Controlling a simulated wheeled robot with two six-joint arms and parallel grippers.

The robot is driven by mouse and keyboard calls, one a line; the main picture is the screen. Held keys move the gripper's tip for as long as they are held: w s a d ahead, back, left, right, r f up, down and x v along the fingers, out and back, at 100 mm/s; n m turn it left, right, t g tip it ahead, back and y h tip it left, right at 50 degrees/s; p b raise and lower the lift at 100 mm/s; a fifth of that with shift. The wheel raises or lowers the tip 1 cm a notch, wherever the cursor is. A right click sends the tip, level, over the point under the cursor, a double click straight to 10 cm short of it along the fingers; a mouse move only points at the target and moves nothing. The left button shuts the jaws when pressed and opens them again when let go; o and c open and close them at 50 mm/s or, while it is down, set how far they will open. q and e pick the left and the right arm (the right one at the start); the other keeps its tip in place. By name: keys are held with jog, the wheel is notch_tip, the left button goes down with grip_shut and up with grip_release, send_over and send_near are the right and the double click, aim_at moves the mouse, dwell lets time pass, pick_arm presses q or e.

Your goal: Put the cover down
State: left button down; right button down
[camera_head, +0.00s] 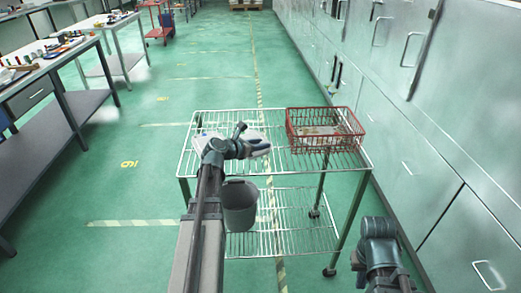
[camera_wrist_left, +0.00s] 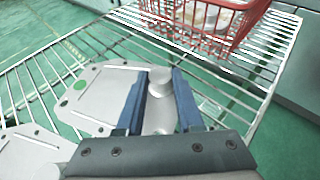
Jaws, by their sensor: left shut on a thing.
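My left gripper (camera_head: 258,145) is over the top of the wire cart (camera_head: 188,160). In the left wrist view, its two blue fingers (camera_wrist_left: 159,76) are closed on the sides of a grey metal cover (camera_wrist_left: 160,118) with a round boss. Beside the fingers lies a flat grey plate (camera_wrist_left: 95,97) with slots and a green dot; I cannot tell whether it is part of the held piece. Part of another grey casting (camera_wrist_left: 28,152) shows at the lower left. Whether the cover touches the wires is hidden. My right arm shows at the lower right, its fingers out of view.
A red wire basket (camera_head: 325,130) with pale castings inside stands at the cart top's right side. A grey bucket (camera_head: 240,207) shows below the cart top. The wires between gripper and basket are mostly bare. Grey cabinets (camera_head: 430,130) line the right, workbenches (camera_head: 50,85) the left.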

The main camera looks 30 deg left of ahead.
pick_arm(q)
jog(key=shift+f, duration=0.15)
jog(key=c, duration=0.5)
grip_release()
jog(key=shift+c, duration=0.2)
jog(key=shift+r+p, duration=0.3)
jog(key=p+v, duration=0.4)
jog(key=v, duration=0.6)
jog(key=shift+s, duration=0.35)
jog(key=shift+s+a+r, duration=0.2)
jog(key=shift+s+a, duration=0.05)
jog(key=shift+s, duration=0.4)
